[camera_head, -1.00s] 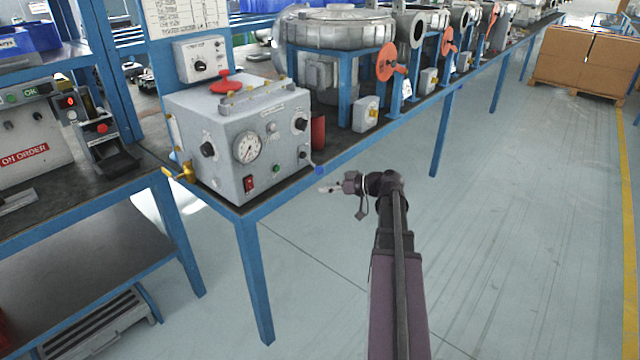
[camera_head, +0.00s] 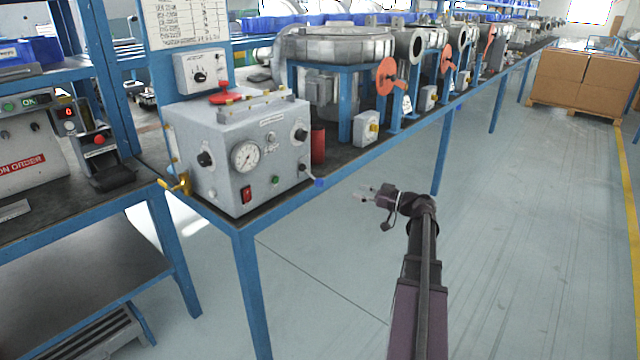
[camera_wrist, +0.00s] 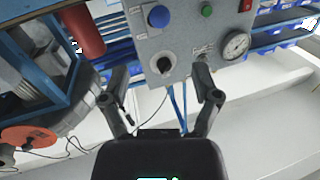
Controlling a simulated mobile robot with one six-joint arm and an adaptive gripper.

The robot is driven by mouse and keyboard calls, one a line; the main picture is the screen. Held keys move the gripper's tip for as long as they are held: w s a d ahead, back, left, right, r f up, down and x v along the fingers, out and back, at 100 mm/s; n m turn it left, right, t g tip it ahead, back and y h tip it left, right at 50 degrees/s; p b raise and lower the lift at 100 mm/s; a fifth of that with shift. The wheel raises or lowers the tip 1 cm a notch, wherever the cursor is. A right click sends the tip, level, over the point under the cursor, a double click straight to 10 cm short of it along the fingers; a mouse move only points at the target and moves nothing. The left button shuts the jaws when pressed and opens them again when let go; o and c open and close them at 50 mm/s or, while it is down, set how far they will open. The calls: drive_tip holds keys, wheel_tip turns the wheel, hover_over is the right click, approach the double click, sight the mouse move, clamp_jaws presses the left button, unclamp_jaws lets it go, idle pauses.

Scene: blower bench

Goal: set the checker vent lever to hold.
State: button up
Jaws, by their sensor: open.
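The checker is a grey box (camera_head: 240,150) on the bench's near corner, with a round gauge (camera_head: 246,156), black knobs and a red switch. I cannot read which one is marked vent. My gripper (camera_head: 362,193) is open and empty, right of the box and apart from it. In the wrist view my fingers (camera_wrist: 160,85) point at the panel, seen upside down, with the blue end (camera_wrist: 159,16) near the top.
A red cylinder (camera_head: 318,146) stands right of the box. The blower (camera_head: 340,47) and orange discs (camera_head: 388,76) are farther along the bench (camera_head: 240,222). A device with a red button (camera_head: 99,139) sits at the left. The floor (camera_head: 530,220) to the right is clear.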

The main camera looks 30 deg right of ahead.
sight(320, 182)
drive_tip(key=x, duration=1.3)
drive_tip(key=shift+w, duration=0.25)
drive_tip(key=shift+a, duration=0.1)
clamp_jaws()
